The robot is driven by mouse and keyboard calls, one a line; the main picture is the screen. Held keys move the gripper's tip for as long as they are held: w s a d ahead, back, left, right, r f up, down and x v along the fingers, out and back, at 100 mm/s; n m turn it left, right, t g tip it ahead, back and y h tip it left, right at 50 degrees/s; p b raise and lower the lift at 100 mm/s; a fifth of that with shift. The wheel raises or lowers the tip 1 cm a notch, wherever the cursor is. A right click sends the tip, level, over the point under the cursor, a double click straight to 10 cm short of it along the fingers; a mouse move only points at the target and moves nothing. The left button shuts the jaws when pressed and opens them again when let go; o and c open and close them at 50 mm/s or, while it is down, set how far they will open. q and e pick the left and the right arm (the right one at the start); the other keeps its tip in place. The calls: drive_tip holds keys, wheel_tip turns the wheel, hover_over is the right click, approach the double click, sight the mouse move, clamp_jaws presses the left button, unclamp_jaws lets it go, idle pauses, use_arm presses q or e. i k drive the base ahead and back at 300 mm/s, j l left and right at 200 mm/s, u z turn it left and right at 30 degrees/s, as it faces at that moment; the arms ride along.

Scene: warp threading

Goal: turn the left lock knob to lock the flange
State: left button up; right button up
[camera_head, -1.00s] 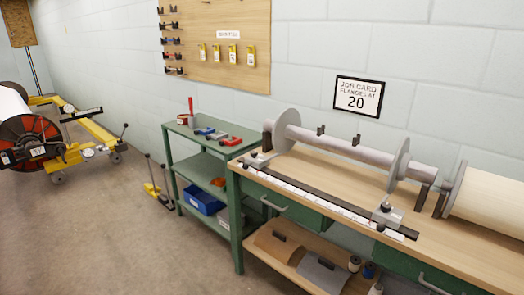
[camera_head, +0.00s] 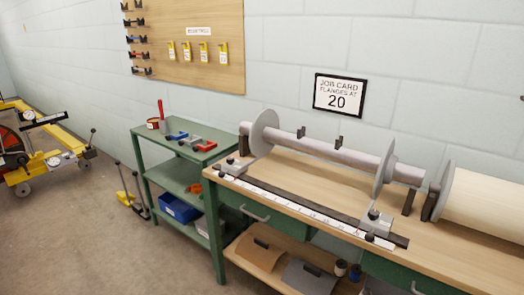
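A grey beam with two disc flanges lies along the back of the wooden bench. The left flange (camera_head: 263,133) stands near the bench's left end. The right flange (camera_head: 384,168) stands farther right on the same shaft (camera_head: 330,150). The lock knobs are too small to make out clearly at the flanges. A ruled scale (camera_head: 300,205) runs along the bench front, with a small metal block with a dark knob (camera_head: 375,215) at its right and another small block (camera_head: 235,165) at its left. Neither of my grippers is in view.
A job card sign (camera_head: 340,95) reading "flanges at 20" hangs on the wall. A green tool cart (camera_head: 180,170) stands left of the bench (camera_head: 440,231). A large cream roll (camera_head: 485,203) is at the right. Yellow wheeled equipment (camera_head: 40,165) is far left, with open floor before it.

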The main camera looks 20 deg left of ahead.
sight(230, 159)
drive_tip(key=i+j+z, duration=0.45)
drive_tip(key=j, duration=0.2)
drive_tip(key=i+j, duration=0.15)
drive_tip(key=j, duration=0.2)
drive_tip(key=i+j+z, duration=0.1)
drive_tip(key=j, duration=0.3)
drive_tip(key=i, duration=0.1)
